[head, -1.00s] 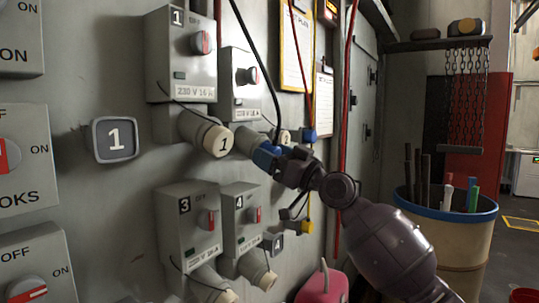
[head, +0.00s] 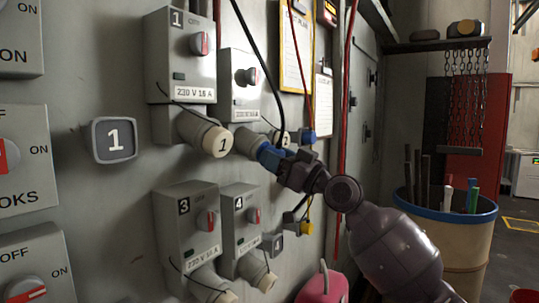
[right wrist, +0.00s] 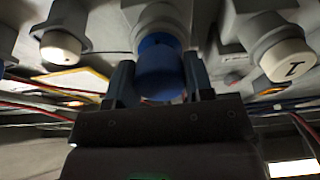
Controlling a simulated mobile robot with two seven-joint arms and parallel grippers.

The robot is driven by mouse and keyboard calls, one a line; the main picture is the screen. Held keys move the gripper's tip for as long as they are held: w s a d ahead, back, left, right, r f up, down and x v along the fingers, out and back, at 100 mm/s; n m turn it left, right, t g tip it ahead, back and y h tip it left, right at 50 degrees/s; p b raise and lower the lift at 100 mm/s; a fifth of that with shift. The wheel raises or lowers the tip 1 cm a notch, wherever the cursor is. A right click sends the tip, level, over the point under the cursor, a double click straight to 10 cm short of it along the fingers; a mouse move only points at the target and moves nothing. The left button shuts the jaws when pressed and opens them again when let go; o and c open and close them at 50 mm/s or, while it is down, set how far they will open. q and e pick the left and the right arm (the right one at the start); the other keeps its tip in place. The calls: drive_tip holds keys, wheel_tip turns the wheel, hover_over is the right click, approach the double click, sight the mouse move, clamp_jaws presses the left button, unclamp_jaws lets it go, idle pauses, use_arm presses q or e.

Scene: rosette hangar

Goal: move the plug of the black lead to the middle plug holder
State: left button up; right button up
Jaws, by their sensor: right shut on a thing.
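The blue plug (head: 268,156) is at the mouth of the grey socket (head: 248,140) under the upper second switch box. I cannot tell how deep it sits. The black lead (head: 262,70) comes down from above and passes behind the plug area. My right gripper (head: 284,164) is shut on the blue plug; in the right wrist view the plug (right wrist: 160,70) is between the two fingers, lined up with the socket (right wrist: 158,18). Another blue plug (head: 308,135) and a yellow plug (head: 304,228) hang to the right. The middle plug holder is not clearly seen. My left gripper is not in view.
The capped socket 1 (head: 215,139) is close on the left; switch boxes 3 (head: 187,222) and 4 (head: 241,218) are below. Red leads (head: 346,100) hang to the right. A bin (head: 445,240) and a pink object (head: 324,287) stand lower right.

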drive_tip(key=shift+b+v, duration=0.6)
drive_tip(key=shift+v, duration=1.8)
